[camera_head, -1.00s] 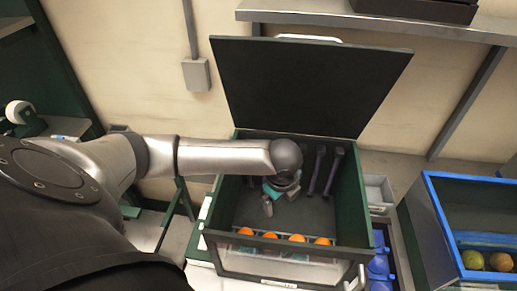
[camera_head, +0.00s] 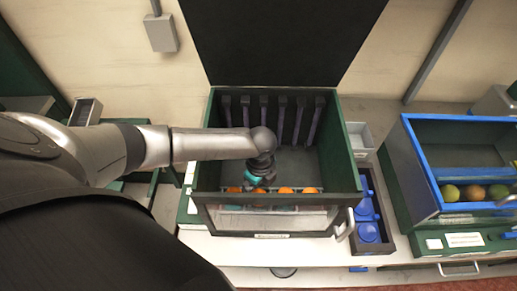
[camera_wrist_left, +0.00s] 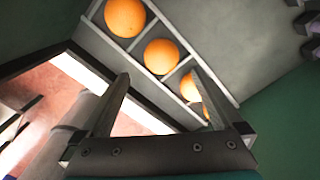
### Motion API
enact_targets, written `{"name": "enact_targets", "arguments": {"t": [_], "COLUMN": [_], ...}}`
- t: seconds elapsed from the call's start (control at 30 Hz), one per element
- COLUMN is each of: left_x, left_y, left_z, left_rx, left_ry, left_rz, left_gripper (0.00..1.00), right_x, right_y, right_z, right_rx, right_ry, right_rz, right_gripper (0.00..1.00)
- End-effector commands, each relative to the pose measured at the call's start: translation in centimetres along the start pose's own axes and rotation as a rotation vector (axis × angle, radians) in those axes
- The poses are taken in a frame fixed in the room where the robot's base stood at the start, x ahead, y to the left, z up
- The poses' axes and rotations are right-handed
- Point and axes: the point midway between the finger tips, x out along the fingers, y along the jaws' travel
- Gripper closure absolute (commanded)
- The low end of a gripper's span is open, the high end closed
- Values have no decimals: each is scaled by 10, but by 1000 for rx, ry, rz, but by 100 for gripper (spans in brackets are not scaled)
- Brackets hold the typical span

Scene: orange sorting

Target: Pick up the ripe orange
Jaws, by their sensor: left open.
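Several oranges sit in a row of divided compartments along the front inside the green bin. In the head view I see a left one (camera_head: 234,189), a middle one (camera_head: 285,190) and a right one (camera_head: 310,190). My left gripper (camera_head: 259,183) is inside the bin over the front row and partly hides another orange. In the left wrist view my left gripper (camera_wrist_left: 160,76) is open and empty. One orange (camera_wrist_left: 161,56) shows just beyond its fingertips, another (camera_wrist_left: 125,17) lies farther up, and one finger partly covers a third (camera_wrist_left: 190,87). I cannot tell which is ripe.
The green bin (camera_head: 348,165) has high walls, a raised dark lid (camera_head: 285,45) and a clear front panel. A blue-rimmed bin (camera_head: 426,180) with several fruits stands right. A dark tray with blue items (camera_head: 368,232) lies between them.

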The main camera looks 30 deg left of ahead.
Motion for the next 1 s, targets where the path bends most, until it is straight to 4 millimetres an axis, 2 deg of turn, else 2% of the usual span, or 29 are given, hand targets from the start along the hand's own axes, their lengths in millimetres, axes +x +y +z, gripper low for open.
{"name": "enact_targets", "arguments": {"t": [0.17,0.5,0.83,1.0], "left_x": [11,48,52,52], "left_y": [-1,-3,-3,-3], "left_z": [3,8,8,8], "left_rx": [0,0,0,0], "left_ry": [-1,0,0,0], "left_rz": [2,1,0,0], "left_gripper": [0,0,0,18], "right_x": [1,6,6,6], "right_y": [0,-5,-6,-6], "right_z": [0,-1,-1,-1], "right_rx": [0,1,0,0], "right_ry": [0,2,2,3], "right_rz": [-1,-7,-8,-8], "right_gripper": [100,100,100,100]}}
